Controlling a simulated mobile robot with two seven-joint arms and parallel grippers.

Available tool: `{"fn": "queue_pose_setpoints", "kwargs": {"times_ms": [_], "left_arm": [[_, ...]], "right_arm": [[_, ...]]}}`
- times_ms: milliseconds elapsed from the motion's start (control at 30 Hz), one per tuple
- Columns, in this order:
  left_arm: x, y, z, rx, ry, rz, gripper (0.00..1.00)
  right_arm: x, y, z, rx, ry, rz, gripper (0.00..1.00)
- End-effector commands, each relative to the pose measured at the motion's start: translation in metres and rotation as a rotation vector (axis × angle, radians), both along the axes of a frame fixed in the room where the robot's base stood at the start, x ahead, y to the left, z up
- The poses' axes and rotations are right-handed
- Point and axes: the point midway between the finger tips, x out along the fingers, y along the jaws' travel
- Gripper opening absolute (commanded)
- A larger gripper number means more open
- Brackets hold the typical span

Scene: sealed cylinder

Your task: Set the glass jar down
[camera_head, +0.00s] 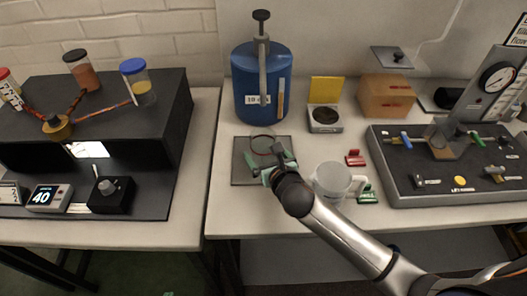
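A clear round shape with a thin dark rim, which looks like the glass jar (262,141), shows over the dark grey mat (241,178) on the right-hand table. My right gripper (272,165) reaches in from the lower right and is at the near side of this jar, over the mat. The wrist hides part of the fingers and the jar's lower part. I cannot tell whether the fingers grip the jar or whether its base touches the mat. My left gripper is not in view.
A translucent white mug (331,183) stands close right of my wrist, near red (355,158) and green (367,194) clips. A blue cylinder (262,85) stands behind the mat. A yellow-lidded box (325,117) and a grey control panel (440,170) are to the right.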

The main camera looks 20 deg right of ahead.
Motion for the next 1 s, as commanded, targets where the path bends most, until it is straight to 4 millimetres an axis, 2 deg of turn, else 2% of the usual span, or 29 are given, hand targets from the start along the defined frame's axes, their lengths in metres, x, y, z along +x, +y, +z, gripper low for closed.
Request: {"fn": "queue_pose_setpoints", "kwargs": {"times_ms": [200,400,1000], "left_arm": [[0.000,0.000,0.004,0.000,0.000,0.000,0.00],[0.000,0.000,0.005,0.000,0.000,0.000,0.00],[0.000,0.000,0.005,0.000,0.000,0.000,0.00]], "right_arm": [[-0.033,-0.001,0.014,-0.001,0.001,0.001,1.00],[-0.053,-0.002,0.022,-0.001,-0.001,0.001,1.00],[-0.057,-0.002,0.024,0.001,0.000,0.000,1.00]]}}
